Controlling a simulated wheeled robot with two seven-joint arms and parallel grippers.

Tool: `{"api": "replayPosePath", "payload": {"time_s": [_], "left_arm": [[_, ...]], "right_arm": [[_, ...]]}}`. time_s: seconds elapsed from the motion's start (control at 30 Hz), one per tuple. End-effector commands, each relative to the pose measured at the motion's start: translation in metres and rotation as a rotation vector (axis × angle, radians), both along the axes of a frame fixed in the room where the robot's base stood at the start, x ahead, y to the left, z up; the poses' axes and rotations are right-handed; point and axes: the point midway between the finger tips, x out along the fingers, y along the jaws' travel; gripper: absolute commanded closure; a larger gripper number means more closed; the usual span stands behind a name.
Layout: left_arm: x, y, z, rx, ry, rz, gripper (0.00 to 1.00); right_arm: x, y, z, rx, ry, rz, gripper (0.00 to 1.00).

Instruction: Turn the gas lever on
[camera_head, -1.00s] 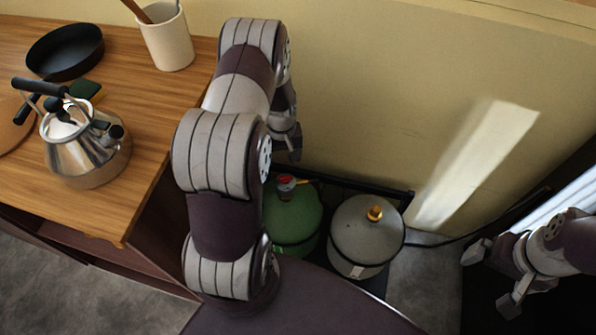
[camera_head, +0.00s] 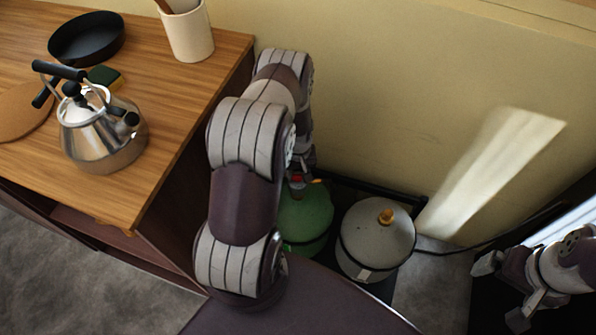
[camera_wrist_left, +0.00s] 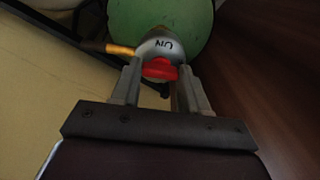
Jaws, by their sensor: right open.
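The green gas cylinder (camera_head: 306,222) stands low by the wall, partly behind my left arm. Its top carries a silver valve (camera_wrist_left: 158,46) with dark lettering and an orange-yellow hose end (camera_wrist_left: 119,50). The red gas lever (camera_wrist_left: 160,70) sits on the valve; a bit of red also shows in the head view (camera_head: 297,181). My left gripper (camera_wrist_left: 160,75) is at the lever, its fingers apart on either side of the red part. I cannot tell whether they touch it. My right gripper (camera_head: 502,291) is open and empty at the lower right.
A grey cylinder (camera_head: 375,244) with a yellow cap stands right of the green one, in a dark frame (camera_head: 372,190). The wooden counter (camera_head: 190,95) at left holds a kettle (camera_head: 100,135), a black pan (camera_head: 87,38) and a cream pot (camera_head: 188,32). The wall is close behind.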

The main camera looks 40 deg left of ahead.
Motion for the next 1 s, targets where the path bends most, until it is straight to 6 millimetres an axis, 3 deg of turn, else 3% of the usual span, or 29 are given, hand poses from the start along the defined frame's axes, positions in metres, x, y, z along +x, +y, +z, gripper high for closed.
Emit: {"api": "replayPosePath", "payload": {"time_s": [0.47,1.0], "left_arm": [[0.0004,0.0002,0.0004,0.001,-0.001,0.129,0.86],[0.0006,0.0003,0.0004,0.000,-0.001,0.623,0.86]], "right_arm": [[0.0000,0.0000,-0.0002,0.000,0.000,0.000,0.00],[0.0000,0.0000,-0.0008,0.000,0.000,0.000,0.00]]}}
